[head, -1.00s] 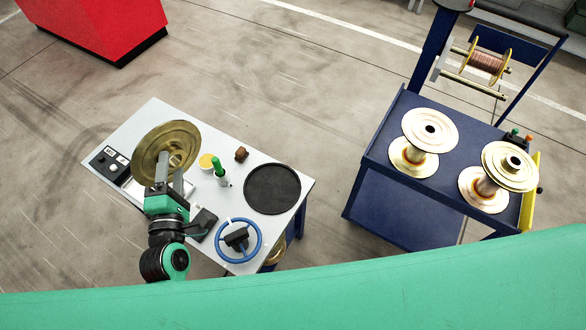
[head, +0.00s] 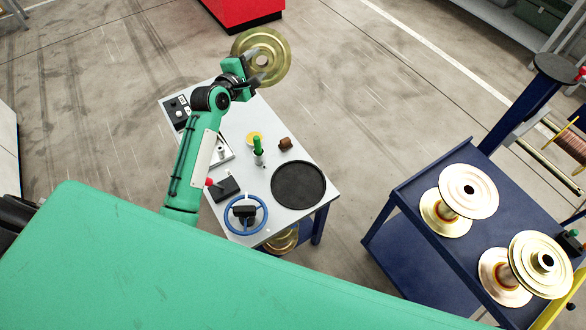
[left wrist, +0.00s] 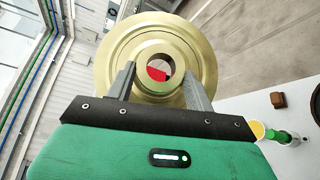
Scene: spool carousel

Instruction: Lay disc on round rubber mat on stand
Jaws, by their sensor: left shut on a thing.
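A brass-coloured disc (head: 270,45) with a centre hole is held in my left gripper (head: 256,76), beyond the far end of the white table in the head view. In the left wrist view the disc (left wrist: 155,38) faces the camera, and the two fingers of the gripper (left wrist: 157,82) lie at either side of its hub. The round black rubber mat (head: 298,184) lies bare on the right part of the white-topped stand (head: 290,222). The disc is well away from the mat. My right gripper is not in view.
On the white top are a blue handwheel (head: 262,222), a green-capped bottle (head: 258,148), a yellow round item (head: 254,138), a brown knob (head: 285,144) and a control box (head: 178,113). A blue cart (head: 400,195) with brass spools (head: 468,190) stands at right. A red cabinet (head: 240,12) is behind.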

